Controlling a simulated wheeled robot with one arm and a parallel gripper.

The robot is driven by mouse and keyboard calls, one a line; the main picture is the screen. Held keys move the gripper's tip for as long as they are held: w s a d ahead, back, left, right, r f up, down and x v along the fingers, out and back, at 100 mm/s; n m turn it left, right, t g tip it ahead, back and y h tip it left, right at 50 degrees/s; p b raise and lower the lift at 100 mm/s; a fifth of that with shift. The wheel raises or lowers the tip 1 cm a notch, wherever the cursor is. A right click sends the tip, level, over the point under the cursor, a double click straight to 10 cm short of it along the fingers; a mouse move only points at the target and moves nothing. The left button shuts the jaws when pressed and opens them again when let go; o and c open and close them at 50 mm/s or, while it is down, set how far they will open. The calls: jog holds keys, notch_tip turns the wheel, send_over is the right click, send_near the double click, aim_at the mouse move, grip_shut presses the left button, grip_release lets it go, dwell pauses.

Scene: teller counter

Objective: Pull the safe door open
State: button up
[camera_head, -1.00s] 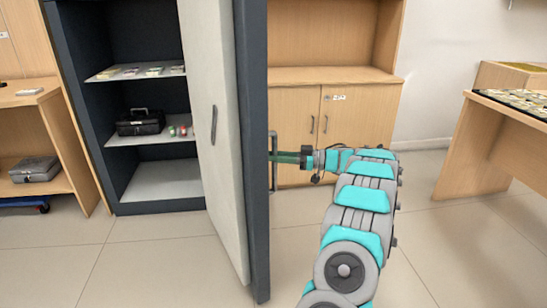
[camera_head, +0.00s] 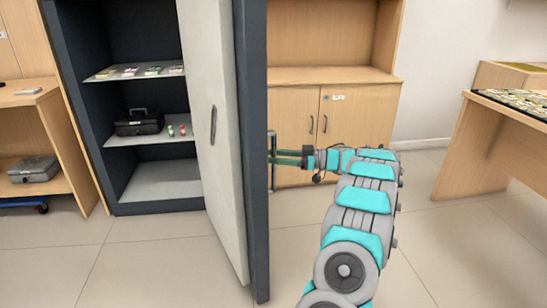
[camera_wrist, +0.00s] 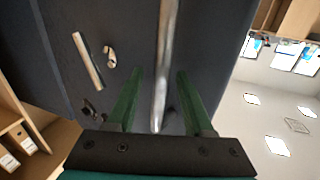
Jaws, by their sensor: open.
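The safe (camera_head: 80,100) stands at the left in the head view, and its inside shows. Its door (camera_head: 228,130) is swung wide open toward me, seen nearly edge-on with its pale inner side to the left. A bar handle (camera_head: 271,160) sticks out from the door's outer side. The dark outer door face (camera_wrist: 65,45) lies beyond.
Shelves in the safe hold a black cash box (camera_head: 139,122) and small items. A wooden cabinet (camera_head: 350,110) stands behind my gripper. A wooden desk with a coin tray (camera_head: 515,102) is at the right. The floor (camera_head: 450,250) at the lower right is clear.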

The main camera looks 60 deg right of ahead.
jog(key=v, duration=0.7)
jog(key=shift+b, duration=0.3)
